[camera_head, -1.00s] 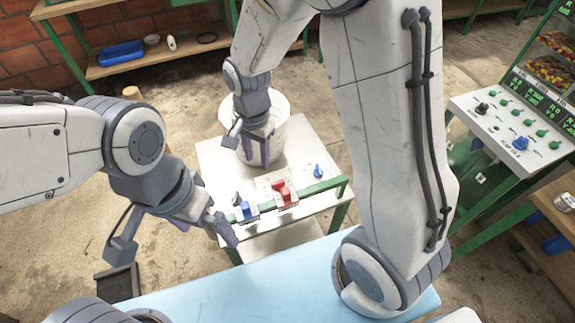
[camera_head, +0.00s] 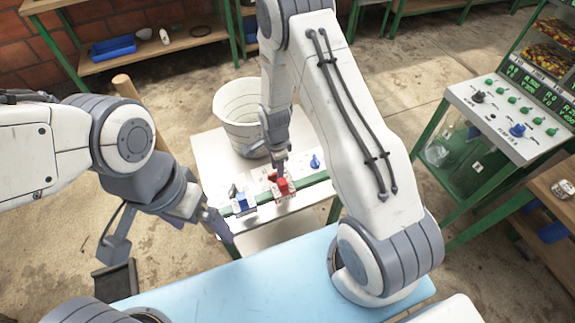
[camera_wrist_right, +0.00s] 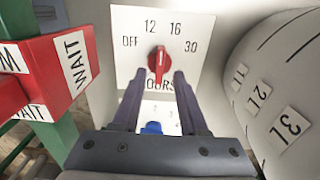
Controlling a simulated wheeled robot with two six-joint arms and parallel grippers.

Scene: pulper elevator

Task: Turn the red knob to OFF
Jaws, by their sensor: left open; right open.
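The red knob (camera_wrist_right: 158,62) sits on a white panel (camera_wrist_right: 196,28) marked OFF, 12, 16, 30 and HOURS in the right wrist view. Its grip stands close to vertical, apart from the OFF mark at upper left; which end points is hard to tell. My right gripper (camera_wrist_right: 157,78) is open, its two fingers on either side just below the knob, with nothing clearly gripped. In the head view my right gripper (camera_head: 280,164) hangs over the white table, hiding most of the knob. My left gripper (camera_head: 217,222) is open and empty near the table's left front corner.
A red WAIT block (camera_wrist_right: 75,62) stands close on the left and a white litre-marked bucket (camera_wrist_right: 275,95) on the right. The head view shows the bucket (camera_head: 235,98), a blue block (camera_head: 241,203), a blue knob (camera_head: 315,161) and a green rail (camera_head: 313,180).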

